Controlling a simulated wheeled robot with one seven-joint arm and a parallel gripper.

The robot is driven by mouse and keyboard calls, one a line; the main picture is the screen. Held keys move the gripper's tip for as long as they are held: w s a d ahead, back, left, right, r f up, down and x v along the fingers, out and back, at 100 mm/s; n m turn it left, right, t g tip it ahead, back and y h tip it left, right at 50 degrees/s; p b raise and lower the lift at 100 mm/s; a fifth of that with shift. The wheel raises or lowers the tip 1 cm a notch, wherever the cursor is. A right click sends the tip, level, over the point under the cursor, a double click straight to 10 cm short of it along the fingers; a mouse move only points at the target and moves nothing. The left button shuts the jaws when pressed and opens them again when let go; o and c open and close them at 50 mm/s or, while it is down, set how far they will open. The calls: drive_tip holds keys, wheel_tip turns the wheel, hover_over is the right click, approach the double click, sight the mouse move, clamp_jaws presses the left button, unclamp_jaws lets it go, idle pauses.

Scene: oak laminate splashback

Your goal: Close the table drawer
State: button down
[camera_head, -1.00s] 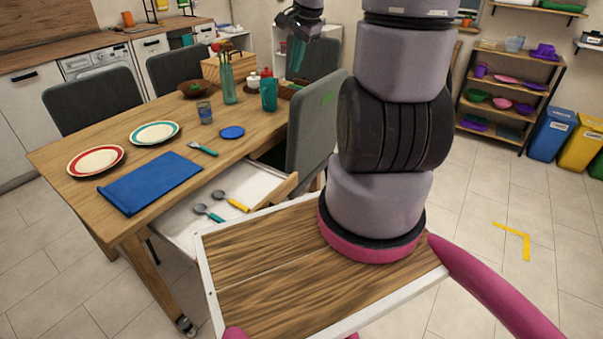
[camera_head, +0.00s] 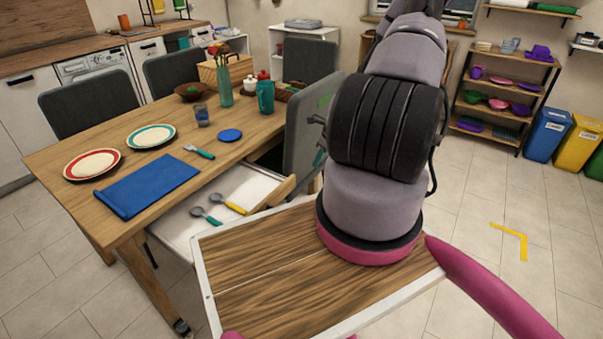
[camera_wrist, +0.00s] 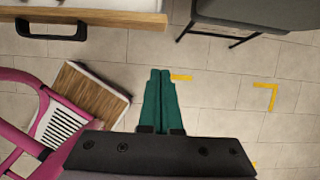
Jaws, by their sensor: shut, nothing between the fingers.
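The table drawer (camera_head: 262,187) stands pulled out from the wooden table (camera_head: 110,215), on the side toward me. A teal-handled spoon (camera_head: 206,216) and a yellow-handled utensil (camera_head: 229,204) lie inside it. In the wrist view, the drawer front with its dark handle (camera_wrist: 50,31) shows at the top left. My gripper (camera_wrist: 160,73) has teal fingers, pressed together and empty, over the floor. It is apart from the handle, which lies to its upper left. In the head view, my arm hides most of the gripper; only a bit of teal shows beside the chair.
A grey chair (camera_head: 302,130) stands beside the drawer, close to my arm. Its seat shows at the top of the wrist view (camera_wrist: 240,15). Plates, a blue cloth (camera_head: 148,185), a fork and bottles are on the table. Floor to the right is clear, with yellow tape marks (camera_head: 512,236).

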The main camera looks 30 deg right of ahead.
drive_tip(key=w+a+f, duration=0.3)
drive_tip(key=w+f, duration=0.3)
drive_tip(key=f, duration=0.3)
drive_tip(key=shift+w+a, duration=0.3)
drive_tip(key=shift+a, duration=0.1)
drive_tip(key=shift+f, duration=0.1)
